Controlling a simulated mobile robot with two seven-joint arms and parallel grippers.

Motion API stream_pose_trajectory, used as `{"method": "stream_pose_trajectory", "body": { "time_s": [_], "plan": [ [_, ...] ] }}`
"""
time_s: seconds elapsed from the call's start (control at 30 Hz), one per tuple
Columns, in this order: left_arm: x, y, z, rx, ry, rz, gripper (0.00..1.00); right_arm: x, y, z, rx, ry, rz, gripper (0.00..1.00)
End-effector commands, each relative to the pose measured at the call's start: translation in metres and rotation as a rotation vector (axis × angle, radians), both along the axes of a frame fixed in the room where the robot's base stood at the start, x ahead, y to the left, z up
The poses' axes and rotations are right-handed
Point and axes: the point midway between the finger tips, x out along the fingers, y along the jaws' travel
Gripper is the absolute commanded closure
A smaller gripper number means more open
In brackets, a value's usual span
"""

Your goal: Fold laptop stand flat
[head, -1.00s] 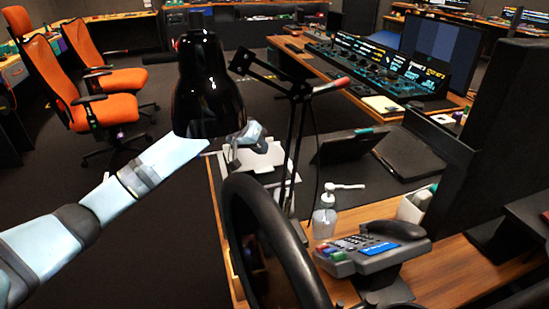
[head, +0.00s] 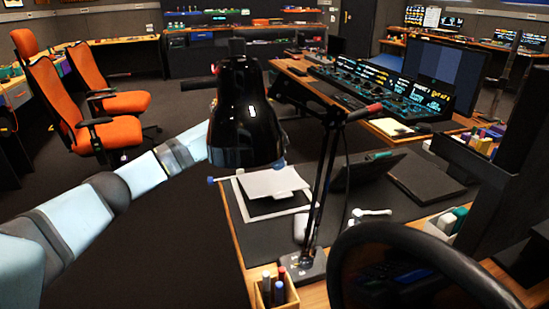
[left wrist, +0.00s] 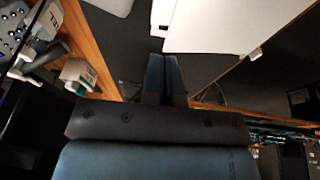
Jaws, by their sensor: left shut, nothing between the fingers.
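The laptop stand (head: 272,184) appears to be the pale silver item on the dark desk mat, behind the black lamp. Its upper plate sits over a light frame with a dark gap below, so it looks raised at an angle. Small blue knobs show near its far edge. In the left wrist view its pale plate (left wrist: 212,22) fills the upper middle. My left gripper (left wrist: 165,68) is shut and empty, its fingertips close to the plate's near corner; contact is unclear. In the head view the lamp shade hides this gripper. My right gripper is not in view.
The black desk lamp (head: 245,115) stands between my view and the stand. A pen holder (head: 275,292) is at the desk's near edge. A tilted dark device (head: 362,170) lies right of the stand. A large black ring (head: 375,232) blocks the lower right.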

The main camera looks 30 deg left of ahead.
Motion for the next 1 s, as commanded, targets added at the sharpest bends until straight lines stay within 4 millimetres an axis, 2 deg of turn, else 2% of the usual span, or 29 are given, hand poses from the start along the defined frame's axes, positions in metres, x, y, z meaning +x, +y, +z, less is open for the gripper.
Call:
{"method": "stream_pose_trajectory", "body": {
  "time_s": [0.03, 0.1, 0.3, 0.4, 0.6, 0.9, 1.0],
  "plan": [
    [0.002, -0.003, -0.015, 0.000, 0.002, 0.001, 1.00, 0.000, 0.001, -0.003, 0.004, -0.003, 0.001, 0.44],
    [0.004, -0.007, -0.029, 0.000, 0.002, 0.001, 1.00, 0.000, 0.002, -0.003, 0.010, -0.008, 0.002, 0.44],
    [0.004, -0.014, -0.063, 0.001, -0.001, 0.000, 1.00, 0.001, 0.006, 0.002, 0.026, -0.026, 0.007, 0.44],
    [0.002, -0.016, -0.074, 0.000, -0.001, 0.001, 1.00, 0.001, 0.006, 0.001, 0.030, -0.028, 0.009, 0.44],
    [0.001, -0.018, -0.082, 0.000, -0.001, 0.001, 1.00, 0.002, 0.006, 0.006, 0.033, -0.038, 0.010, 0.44],
    [0.001, -0.018, -0.082, 0.001, -0.002, 0.002, 1.00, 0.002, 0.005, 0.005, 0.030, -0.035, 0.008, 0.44],
    [0.000, -0.020, -0.083, 0.012, -0.011, 0.003, 1.00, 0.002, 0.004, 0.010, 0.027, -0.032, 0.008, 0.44]
  ]
}}
